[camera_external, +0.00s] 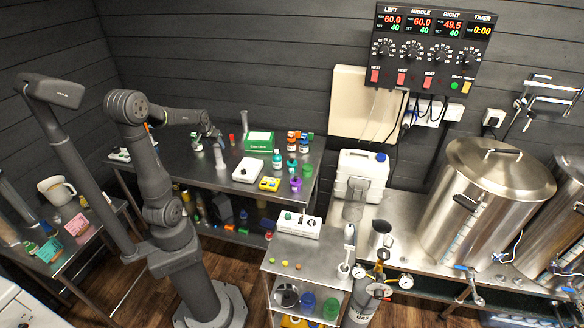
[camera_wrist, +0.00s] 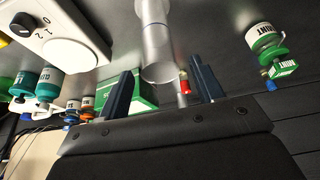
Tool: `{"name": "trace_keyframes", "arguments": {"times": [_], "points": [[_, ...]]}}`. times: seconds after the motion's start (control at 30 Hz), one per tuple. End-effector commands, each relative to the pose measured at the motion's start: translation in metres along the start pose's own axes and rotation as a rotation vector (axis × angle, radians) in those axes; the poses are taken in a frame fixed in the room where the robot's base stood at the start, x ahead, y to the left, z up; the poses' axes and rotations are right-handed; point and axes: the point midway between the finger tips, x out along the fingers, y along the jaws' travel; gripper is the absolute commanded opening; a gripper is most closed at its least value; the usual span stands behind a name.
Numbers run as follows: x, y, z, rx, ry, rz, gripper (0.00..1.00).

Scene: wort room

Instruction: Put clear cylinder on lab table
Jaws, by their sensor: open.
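A clear, whitish cylinder (camera_external: 220,158) stands upright on the metal lab table (camera_external: 178,147), just below and beside my gripper (camera_external: 213,131) in the external view. In the wrist view, my gripper (camera_wrist: 158,80) has its two dark fingers apart. The clear cylinder (camera_wrist: 155,35) shows between them, its near end level with the fingertips in the picture. I see no firm contact between the fingers and the cylinder.
A white device with a dial (camera_external: 248,170), a green box (camera_external: 259,142) and several small bottles (camera_external: 294,183) stand right of the cylinder. A green-and-white container (camera_wrist: 264,40) shows right in the wrist view. A smaller metal cart (camera_external: 283,251) stands in front.

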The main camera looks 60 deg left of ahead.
Motion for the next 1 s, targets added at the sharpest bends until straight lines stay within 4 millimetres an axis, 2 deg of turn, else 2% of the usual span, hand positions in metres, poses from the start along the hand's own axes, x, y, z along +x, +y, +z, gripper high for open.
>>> {"name": "trace_keyframes", "arguments": {"times": [0.03, 0.2, 0.4, 0.6, 1.0], "points": [[-0.011, 0.000, -0.001, 0.000, 0.005, 0.000, 0.61], [-0.043, 0.000, -0.001, 0.000, 0.004, 0.000, 0.61], [-0.069, 0.000, 0.000, 0.000, 0.002, 0.000, 0.61], [-0.078, 0.000, 0.000, 0.000, 0.000, 0.000, 0.61], [-0.073, 0.000, 0.001, 0.000, -0.003, 0.000, 0.61]]}}
